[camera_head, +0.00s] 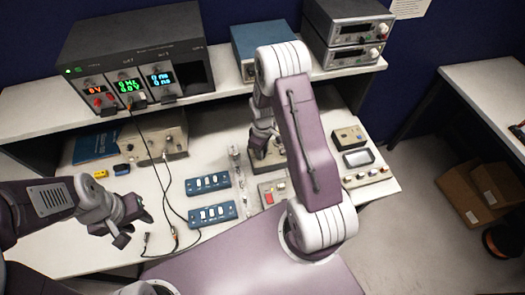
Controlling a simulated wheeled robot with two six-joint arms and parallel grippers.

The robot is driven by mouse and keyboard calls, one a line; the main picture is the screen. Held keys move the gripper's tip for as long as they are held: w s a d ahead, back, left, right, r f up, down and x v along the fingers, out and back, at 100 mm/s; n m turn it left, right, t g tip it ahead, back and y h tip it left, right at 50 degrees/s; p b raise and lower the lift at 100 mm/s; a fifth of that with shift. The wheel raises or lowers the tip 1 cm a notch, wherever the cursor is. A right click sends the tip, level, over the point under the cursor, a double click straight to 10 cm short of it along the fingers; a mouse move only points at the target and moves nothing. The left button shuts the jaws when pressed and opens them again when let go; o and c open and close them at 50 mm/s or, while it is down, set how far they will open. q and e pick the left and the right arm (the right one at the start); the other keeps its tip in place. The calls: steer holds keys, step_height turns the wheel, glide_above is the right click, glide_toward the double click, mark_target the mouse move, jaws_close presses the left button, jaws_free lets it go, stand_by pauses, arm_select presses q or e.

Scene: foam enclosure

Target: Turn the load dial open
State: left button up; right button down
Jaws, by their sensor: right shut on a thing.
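My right gripper (260,143) comes down from above onto a small beige box (270,158) near the middle of the bench. It is shut on a knob at the top of that box, which I take to be the load dial. The dial itself is hidden by the gripper and arm, so its turned position cannot be read. My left gripper (130,228) is over the left front of the bench, with its fingers apart and nothing between them, away from the box.
Two blue switch boxes (208,183) lie between my grippers. A red-buttoned box (270,194) is in front of the beige box. A meter rack (135,70) stands on the shelf. Black cables (160,190) cross the left bench. Cardboard boxes (480,192) lie on the floor at right.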

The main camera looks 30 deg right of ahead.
steer(key=c, duration=1.1)
jaws_free()
steer(key=shift+w, duration=0.1)
steer(key=shift+c, duration=0.2)
steer(key=shift+r, duration=0.1)
step_height(320, 180, up, 9)
steer(key=b, duration=0.2)
